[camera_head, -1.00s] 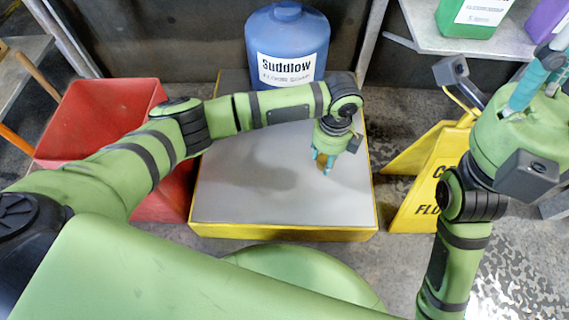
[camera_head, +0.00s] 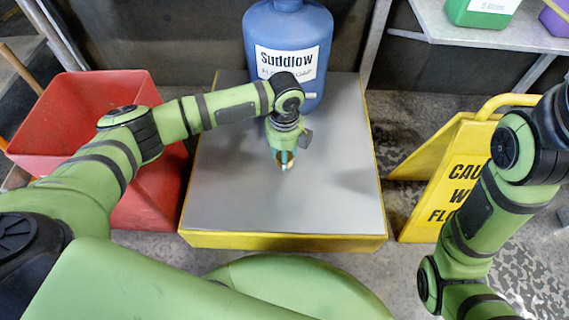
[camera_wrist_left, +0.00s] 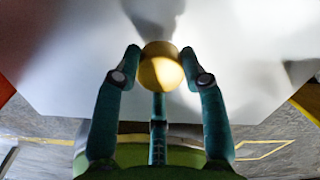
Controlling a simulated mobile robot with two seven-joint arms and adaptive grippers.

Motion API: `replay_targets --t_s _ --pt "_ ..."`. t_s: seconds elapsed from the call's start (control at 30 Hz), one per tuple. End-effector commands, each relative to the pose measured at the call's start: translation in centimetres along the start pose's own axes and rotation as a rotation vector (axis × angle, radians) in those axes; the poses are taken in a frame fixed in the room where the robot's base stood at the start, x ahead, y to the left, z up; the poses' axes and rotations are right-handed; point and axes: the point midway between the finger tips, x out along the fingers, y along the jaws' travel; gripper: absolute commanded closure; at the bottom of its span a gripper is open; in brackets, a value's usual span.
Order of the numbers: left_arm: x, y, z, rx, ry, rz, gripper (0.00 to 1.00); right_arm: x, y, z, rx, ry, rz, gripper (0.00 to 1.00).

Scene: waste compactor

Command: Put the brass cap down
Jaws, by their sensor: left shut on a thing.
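The brass cap (camera_wrist_left: 160,70) is a small round yellow piece in the left wrist view, held between the teal fingers of my left gripper (camera_wrist_left: 162,72). In the head view my left gripper (camera_head: 285,163) points down over the grey top of a yellow-edged platform (camera_head: 325,205), near its middle. Only a small bit of the cap shows there between the fingertips. I cannot tell whether the cap touches the platform top. My right arm is at the right side, and its gripper is outside the picture.
A blue Suddlow floor soap jug (camera_head: 288,35) stands at the platform's back edge. A red bin (camera_head: 75,110) is at the left. A yellow wet-floor sign (camera_head: 440,185) stands at the right. A shelf (camera_head: 480,30) at the back right holds bottles. The platform's front and right are clear.

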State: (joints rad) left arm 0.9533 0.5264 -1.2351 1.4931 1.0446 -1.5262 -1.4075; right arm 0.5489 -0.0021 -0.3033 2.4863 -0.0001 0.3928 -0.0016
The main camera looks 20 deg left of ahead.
Motion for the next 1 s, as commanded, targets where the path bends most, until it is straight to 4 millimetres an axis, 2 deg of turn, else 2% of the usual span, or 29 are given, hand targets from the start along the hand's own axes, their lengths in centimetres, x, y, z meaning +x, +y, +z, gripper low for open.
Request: replay_targets --t_s 0.03,0.17,0.5,0.53,0.57,0.9,1.0 --pt "1.4 0.0 0.0 0.000 0.000 0.002 0.97 -0.7 -0.3 -0.6 0.002 0.012 -0.001 0.60" --pt "3.2 0.0 0.0 0.000 0.000 0.002 0.97 -1.5 -0.8 -1.2 0.007 0.018 0.000 0.60" --pt "3.2 0.1 -0.1 0.000 0.000 0.002 0.97 -1.1 -0.8 -1.1 0.008 0.017 -0.001 0.60" --pt "3.2 0.1 -0.1 0.000 0.000 0.003 0.46 -1.1 -0.8 -1.1 0.008 0.017 -0.001 0.60" --pt "3.2 0.1 -0.1 0.000 0.000 0.003 0.34 -1.1 -0.8 -1.1 0.008 0.017 -0.001 0.60" --pt "3.1 0.0 -0.1 0.000 0.000 0.002 0.34 -1.1 -0.8 -1.2 0.007 0.018 -0.001 0.60" --pt "2.4 0.0 -0.1 0.000 0.000 0.002 0.34 -0.6 -0.7 -1.1 0.008 0.019 0.000 0.60"
